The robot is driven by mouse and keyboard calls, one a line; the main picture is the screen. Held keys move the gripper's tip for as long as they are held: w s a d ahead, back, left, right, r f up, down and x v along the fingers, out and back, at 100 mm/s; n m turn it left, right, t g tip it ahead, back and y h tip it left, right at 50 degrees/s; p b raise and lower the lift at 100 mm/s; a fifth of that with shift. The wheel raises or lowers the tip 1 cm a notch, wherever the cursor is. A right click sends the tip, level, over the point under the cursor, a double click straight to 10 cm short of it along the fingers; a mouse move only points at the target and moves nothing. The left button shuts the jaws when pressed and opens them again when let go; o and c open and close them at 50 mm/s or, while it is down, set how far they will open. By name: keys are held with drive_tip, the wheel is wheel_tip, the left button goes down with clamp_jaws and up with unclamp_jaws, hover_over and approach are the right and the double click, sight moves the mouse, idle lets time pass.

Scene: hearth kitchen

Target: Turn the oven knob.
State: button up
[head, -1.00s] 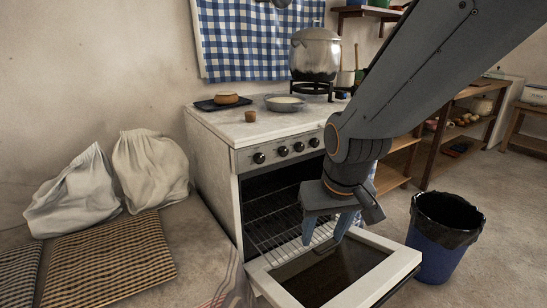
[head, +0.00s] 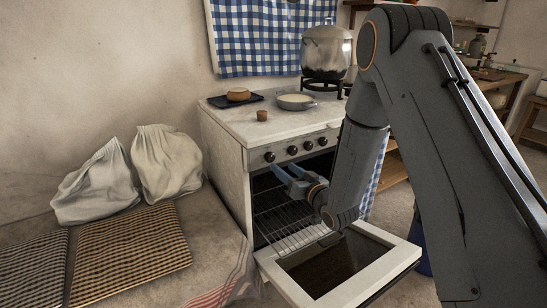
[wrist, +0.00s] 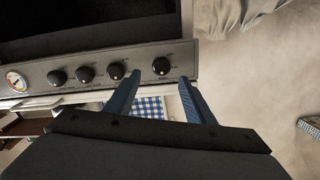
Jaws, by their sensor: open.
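The oven (head: 228,168) has a control panel with a row of black knobs along its front. The leftmost knob (head: 269,156) in the head view stands a little apart from the others. My gripper (head: 285,170) is open and empty, its blue fingers just below the panel near that knob. In the wrist view, which appears turned over, the same single knob (wrist: 161,66) lies between and just beyond my two fingertips (wrist: 159,77). I cannot tell whether they touch it.
The oven door (head: 396,262) hangs open below my arm, with a wire rack (head: 282,222) inside. A large pot (head: 326,52), a pan (head: 296,102) and a small brown cup (head: 262,115) stand on the stove top. White sacks (head: 166,160) lie on the left bench.

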sight(272, 158)
drive_tip(key=x, duration=0.7)
drive_tip(key=shift+w+a+r, duration=0.1)
drive_tip(key=shift+w+a, duration=0.2)
drive_tip(key=shift+c, duration=0.3)
drive_tip(key=c, duration=1)
